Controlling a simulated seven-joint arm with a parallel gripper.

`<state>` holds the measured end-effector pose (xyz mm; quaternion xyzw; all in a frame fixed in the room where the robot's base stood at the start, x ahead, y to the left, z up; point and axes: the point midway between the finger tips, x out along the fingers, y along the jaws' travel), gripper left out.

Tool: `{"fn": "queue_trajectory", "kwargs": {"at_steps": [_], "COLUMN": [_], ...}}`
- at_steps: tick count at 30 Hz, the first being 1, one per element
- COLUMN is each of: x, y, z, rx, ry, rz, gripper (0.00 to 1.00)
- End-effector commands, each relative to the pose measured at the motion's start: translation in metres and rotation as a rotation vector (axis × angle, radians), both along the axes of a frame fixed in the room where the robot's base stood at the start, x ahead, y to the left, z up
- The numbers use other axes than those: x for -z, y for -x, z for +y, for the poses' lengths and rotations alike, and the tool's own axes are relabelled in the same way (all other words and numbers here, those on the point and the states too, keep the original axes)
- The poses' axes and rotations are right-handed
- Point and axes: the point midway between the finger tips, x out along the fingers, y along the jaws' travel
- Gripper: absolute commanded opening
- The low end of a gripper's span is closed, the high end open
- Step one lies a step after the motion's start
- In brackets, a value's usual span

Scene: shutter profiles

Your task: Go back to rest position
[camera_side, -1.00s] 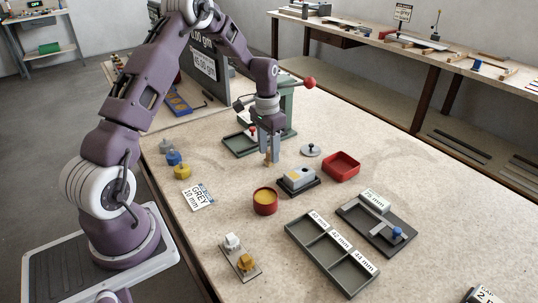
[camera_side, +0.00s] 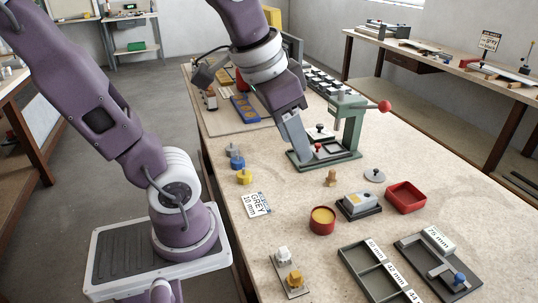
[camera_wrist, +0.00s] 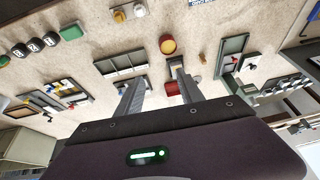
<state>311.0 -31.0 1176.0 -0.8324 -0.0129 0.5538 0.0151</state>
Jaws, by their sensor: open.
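My gripper (camera_side: 298,138) is raised in the side view, in front of the green press stand (camera_side: 345,135) and tilted. Only one finger shows clearly there. In the wrist view my gripper (camera_wrist: 156,74) shows two fingers spread well apart, with nothing held between them. A small tan wooden or brass piece (camera_side: 331,178) stands on the table in front of the press, apart from my gripper. It also seems to show in the wrist view (camera_wrist: 202,57), right of the fingers.
A compartment tray (camera_side: 375,277) and slotted fixture (camera_side: 438,267) lie in front.

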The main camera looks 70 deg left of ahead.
Motion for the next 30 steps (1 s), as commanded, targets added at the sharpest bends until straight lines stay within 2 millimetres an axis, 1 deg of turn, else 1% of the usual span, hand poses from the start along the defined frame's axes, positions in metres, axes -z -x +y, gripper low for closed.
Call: {"fn": "queue_trajectory", "kwargs": {"at_steps": [1,3,6,9,30], "x": [0.003,0.01,0.017,0.018,0.017], "y": [0.021,0.04,0.053,0.056,0.055], "z": [-0.007,-0.012,-0.016,-0.016,-0.016], "rx": [0.007,0.007,0.008,0.006,0.006], "ry": [0.01,0.026,0.039,0.042,0.04], "rz": [-0.038,-0.071,-0.094,-0.096,-0.095], "gripper": [0.45,0.45,0.45,0.45,0.45]}}
